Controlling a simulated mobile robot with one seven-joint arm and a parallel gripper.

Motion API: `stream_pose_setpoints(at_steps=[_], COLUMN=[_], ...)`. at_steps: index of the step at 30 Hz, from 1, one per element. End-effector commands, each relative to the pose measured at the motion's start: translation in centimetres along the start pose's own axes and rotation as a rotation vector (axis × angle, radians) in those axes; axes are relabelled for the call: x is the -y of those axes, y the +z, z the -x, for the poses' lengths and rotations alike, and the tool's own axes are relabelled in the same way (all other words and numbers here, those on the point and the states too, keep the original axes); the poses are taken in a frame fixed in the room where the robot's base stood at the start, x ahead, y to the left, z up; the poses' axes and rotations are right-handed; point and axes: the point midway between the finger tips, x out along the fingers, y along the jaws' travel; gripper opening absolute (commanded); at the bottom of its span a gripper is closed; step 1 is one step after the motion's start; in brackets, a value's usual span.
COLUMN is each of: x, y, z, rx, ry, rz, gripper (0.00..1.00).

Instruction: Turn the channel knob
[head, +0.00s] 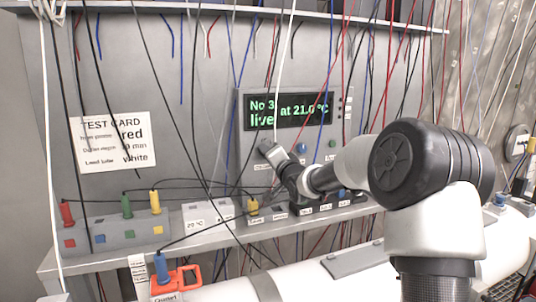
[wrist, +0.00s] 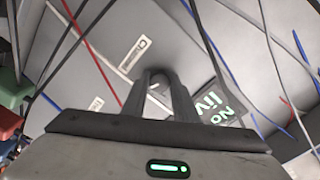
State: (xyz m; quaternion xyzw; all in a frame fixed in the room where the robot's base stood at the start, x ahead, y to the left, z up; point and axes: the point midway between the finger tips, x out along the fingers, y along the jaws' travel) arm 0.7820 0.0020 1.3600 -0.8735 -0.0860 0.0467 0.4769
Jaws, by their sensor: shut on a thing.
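The grey instrument panel (head: 242,125) stands on the shelf at the back wall. Its display (head: 290,109) reads "No 3 at 21.0 °C" and "live" in green; part of it also shows in the wrist view (wrist: 219,108). My gripper (head: 266,146) is at the panel face, below the left part of the display. In the wrist view my two fingers (wrist: 159,84) are shut on a dark knob (wrist: 160,73) between their tips. The knob is mostly hidden by the fingers there and hidden by my gripper in the head view, so its pointer cannot be read.
Hanging cables cross in front of the panel. A white test card (head: 115,142) is on the wall at left. A socket box (head: 115,235) with red, green and yellow plugs stands at the shelf's left. A blue knob (head: 303,148) sits right of my gripper.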

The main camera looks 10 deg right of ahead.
Motion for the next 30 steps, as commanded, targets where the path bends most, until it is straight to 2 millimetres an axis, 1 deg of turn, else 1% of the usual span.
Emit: stream_pose_setpoints(at_steps=[3,9,25,26,28,29,30], x=[-0.13,-0.15,-0.14,-0.14,-0.12,-0.11,-0.09], y=[0.12,0.16,0.22,0.21,0.19,0.18,0.16], z=[0.01,0.0,0.0,0.0,0.0,0.0,0.0], rx=[0.003,0.003,0.003,0.003,0.003,0.003,0.002], ry=[0.003,0.003,0.003,0.003,0.003,0.003,0.002], rz=[-0.056,-0.113,-0.132,-0.132,-0.131,-0.131,-0.131], gripper=[0.04,0.04,0.04,0.31,0.43,0.45,0.45])
